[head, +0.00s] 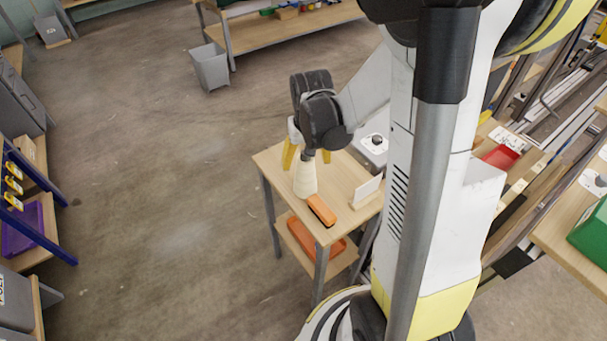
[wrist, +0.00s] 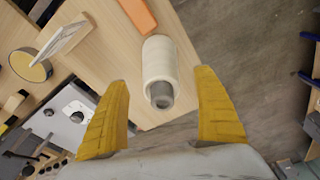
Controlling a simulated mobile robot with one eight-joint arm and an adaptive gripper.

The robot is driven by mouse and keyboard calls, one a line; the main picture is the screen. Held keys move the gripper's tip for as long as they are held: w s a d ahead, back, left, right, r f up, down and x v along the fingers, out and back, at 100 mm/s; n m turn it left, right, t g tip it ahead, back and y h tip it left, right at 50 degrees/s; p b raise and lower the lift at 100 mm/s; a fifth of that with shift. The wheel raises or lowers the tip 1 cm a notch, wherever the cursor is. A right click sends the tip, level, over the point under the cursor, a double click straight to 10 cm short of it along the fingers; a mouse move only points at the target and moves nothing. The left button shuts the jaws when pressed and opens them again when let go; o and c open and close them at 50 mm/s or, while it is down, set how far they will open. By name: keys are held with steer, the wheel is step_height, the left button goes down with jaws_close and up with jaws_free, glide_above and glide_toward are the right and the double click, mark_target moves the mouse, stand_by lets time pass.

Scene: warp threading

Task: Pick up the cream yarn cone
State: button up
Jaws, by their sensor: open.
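The cream yarn cone (head: 305,178) stands upright on a small wooden side table (head: 272,160). In the wrist view the cone (wrist: 159,60) shows its grey top end (wrist: 161,94), just beyond and between the fingertips. My gripper (head: 307,155) is right above the cone in the head view, with its yellow fingers spread. In the wrist view my gripper (wrist: 160,75) is open and empty, one finger on each side of the cone's line. I see no contact between the fingers and the cone.
An orange tool-like object (head: 321,210) lies close beside the cone; it also shows in the wrist view (wrist: 138,14). A white card in a wooden stand (head: 367,190) and a grey device (head: 373,148) are to the right. An orange tray (head: 303,238) sits on the lower shelf.

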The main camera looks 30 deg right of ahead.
steer(key=f+b, duration=0.1)
steer(key=f, duration=0.2)
steer(key=f+b, duration=0.1)
steer(key=f, duration=0.1)
steer(key=shift+w+f+b, duration=0.1)
steer(key=shift+w+b, duration=0.2)
steer(key=c, duration=1.5)
